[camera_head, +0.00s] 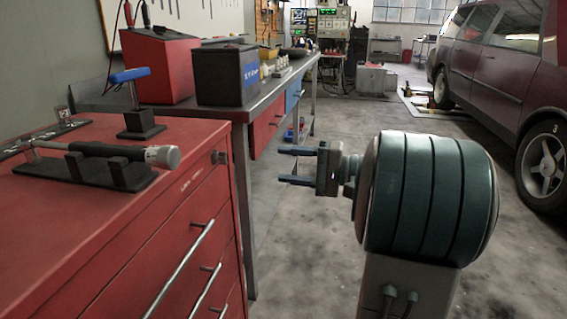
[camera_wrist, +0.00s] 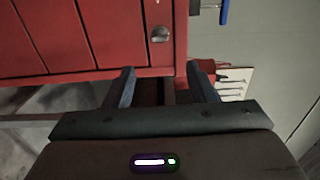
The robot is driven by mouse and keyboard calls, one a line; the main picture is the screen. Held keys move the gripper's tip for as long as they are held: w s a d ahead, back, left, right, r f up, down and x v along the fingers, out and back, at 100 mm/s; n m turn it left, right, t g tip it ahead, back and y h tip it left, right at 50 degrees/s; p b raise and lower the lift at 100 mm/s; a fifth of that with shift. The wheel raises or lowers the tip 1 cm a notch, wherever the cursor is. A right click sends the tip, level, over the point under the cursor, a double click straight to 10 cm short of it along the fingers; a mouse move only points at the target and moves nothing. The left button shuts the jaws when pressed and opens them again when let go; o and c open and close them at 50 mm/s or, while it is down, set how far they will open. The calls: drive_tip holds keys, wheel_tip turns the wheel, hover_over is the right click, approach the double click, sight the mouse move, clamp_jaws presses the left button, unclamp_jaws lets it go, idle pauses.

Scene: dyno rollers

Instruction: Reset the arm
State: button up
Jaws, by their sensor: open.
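My gripper (camera_head: 296,165) is open and empty in the head view. It hangs in the air to the right of the red tool cabinet (camera_head: 190,215), with its two dark fingers pointing left toward the cabinet and workbench. In the wrist view my gripper (camera_wrist: 163,84) shows two spread fingers with nothing between them. Behind the fingertips is the red cabinet (camera_wrist: 100,35) with a round lock or knob. The green rounded housing at the right of the head view is part of my arm.
On the cabinet lie a torque-like tool (camera_head: 110,152) on a black holder and a blue-handled tool (camera_head: 131,76) on a stand. A workbench (camera_head: 262,100) carries a battery (camera_head: 227,75) and a red box (camera_head: 157,66). A dark red van (camera_head: 505,85) stands right. Open floor (camera_head: 330,230) lies between.

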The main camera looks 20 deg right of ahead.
idle(0.3)
drive_tip(key=s+a+r+n+g+h+p, duration=0.1)
drive_tip(key=s+a+r+g+h+p, duration=0.3)
drive_tip(key=a+p, duration=0.4)
drive_tip(key=s+a+r+n+g+h+p, duration=0.15)
drive_tip(key=s+a+g+p, duration=0.25)
drive_tip(key=s+a+p, duration=0.45)
drive_tip(key=s+d+r+n+h+p, duration=0.4)
drive_tip(key=r+h+p, duration=0.5)
drive_tip(key=p, duration=0.8)
drive_tip(key=shift+s+d+r, duration=0.6)
drive_tip(key=shift+s, duration=0.65)
